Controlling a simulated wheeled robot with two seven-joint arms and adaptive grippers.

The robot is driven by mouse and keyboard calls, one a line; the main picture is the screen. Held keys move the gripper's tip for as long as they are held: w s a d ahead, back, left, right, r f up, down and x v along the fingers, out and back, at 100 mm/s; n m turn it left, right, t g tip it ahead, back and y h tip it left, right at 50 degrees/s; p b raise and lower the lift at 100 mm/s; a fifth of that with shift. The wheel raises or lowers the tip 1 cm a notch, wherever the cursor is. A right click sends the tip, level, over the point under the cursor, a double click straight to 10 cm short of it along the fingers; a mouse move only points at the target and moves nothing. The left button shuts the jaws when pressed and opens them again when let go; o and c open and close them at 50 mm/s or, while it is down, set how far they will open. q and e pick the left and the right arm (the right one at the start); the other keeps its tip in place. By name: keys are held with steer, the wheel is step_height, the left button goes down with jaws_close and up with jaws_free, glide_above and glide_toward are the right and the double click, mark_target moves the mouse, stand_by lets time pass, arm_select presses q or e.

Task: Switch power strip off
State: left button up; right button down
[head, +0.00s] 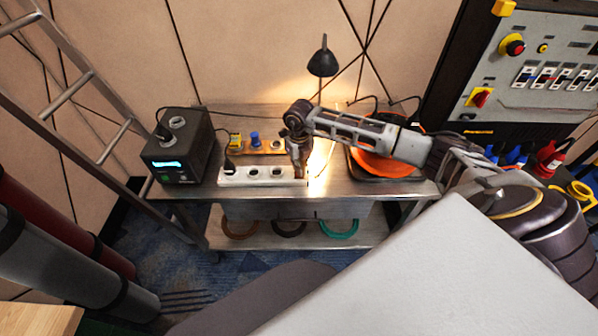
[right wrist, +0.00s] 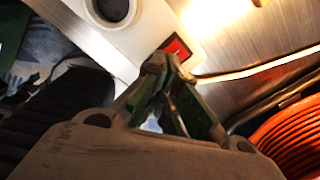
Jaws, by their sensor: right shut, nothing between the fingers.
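A white power strip (head: 262,176) lies along the front of the metal workbench, with a black plug in its left socket. Its red switch (right wrist: 178,48) shows at the strip's end in the right wrist view, right at my right fingertips. My right gripper (head: 299,172) points down over the strip's right end and hides the switch in the head view. In the right wrist view my right gripper (right wrist: 168,66) is shut and empty, its tips overlapping the switch's lower edge. I cannot tell whether they touch it. My left gripper is not in view.
A black power unit (head: 175,150) with a lit display stands left of the strip. An orange cable coil (head: 385,160) lies to the right, a wooden block with connectors (head: 256,147) behind. A black lamp (head: 323,62) stands at the back. A ladder (head: 70,85) leans at the left.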

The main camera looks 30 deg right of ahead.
steer(key=shift+f+b, duration=0.55)
steer(key=shift+f, duration=0.25)
stand_by(1.0)
steer(key=shift+r+p, duration=1.2)
steer(key=shift+r, duration=0.7)
steer(key=shift+r+p, duration=0.8)
steer(key=shift+r, duration=0.85)
